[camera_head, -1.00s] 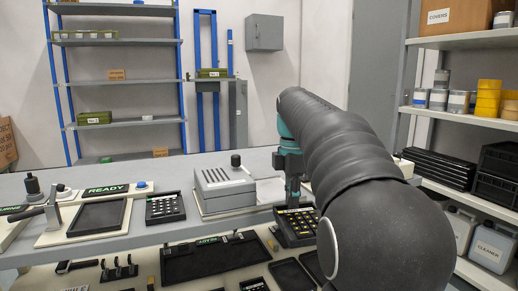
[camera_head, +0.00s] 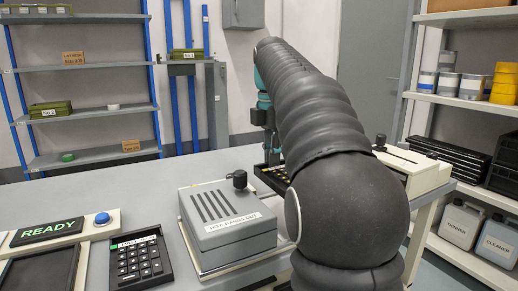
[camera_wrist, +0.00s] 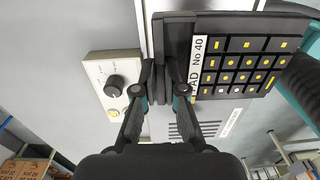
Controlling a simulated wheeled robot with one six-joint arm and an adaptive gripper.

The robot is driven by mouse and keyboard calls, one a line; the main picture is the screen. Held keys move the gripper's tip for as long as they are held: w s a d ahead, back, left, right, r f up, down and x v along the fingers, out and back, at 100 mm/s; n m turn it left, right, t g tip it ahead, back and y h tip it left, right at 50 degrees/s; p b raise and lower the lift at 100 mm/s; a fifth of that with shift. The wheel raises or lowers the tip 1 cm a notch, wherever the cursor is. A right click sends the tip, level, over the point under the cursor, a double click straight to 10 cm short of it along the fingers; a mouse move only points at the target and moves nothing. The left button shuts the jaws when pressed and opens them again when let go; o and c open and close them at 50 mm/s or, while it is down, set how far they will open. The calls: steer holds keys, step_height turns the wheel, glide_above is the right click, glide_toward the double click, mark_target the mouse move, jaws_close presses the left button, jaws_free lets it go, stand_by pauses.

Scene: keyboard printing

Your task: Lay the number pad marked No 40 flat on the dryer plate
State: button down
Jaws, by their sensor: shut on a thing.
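My gripper (camera_wrist: 158,100) is shut on the near edge of the number pad (camera_wrist: 233,72), a black pad with yellow-marked keys and a white label reading No 40. In the head view the pad (camera_head: 271,179) shows beside my arm, over the back part of the bench, partly hidden by the arm. It looks roughly level; its height above the bench is unclear. A grey slotted box (camera_head: 227,215) with a black knob and a white label stands on a pale base, left of my arm. I cannot make out a bare dryer plate; my arm hides the area right of the box.
A second keypad (camera_head: 140,262) and a READY sign (camera_head: 47,231) with a blue button lie at the left. A cream unit (camera_head: 418,170) stands at the right bench end. The wrist view shows a cream panel (camera_wrist: 112,70) with a knob. Bench behind the box is clear.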

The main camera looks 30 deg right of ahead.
mark_target(271, 200)
steer(key=shift+w+f, duration=0.1)
steer(key=shift+w, duration=0.15)
steer(key=shift+f+b, duration=0.6)
steer(key=shift+f, duration=0.45)
step_height(271, 200, down, 2)
steer(key=shift+f+b, duration=0.1)
steer(key=shift+b, duration=1.15)
steer(key=shift+f+b, duration=0.5)
steer(key=shift+f, duration=0.8)
steer(key=shift+f, duration=0.4)
steer(key=c, duration=1.2)
jaws_free()
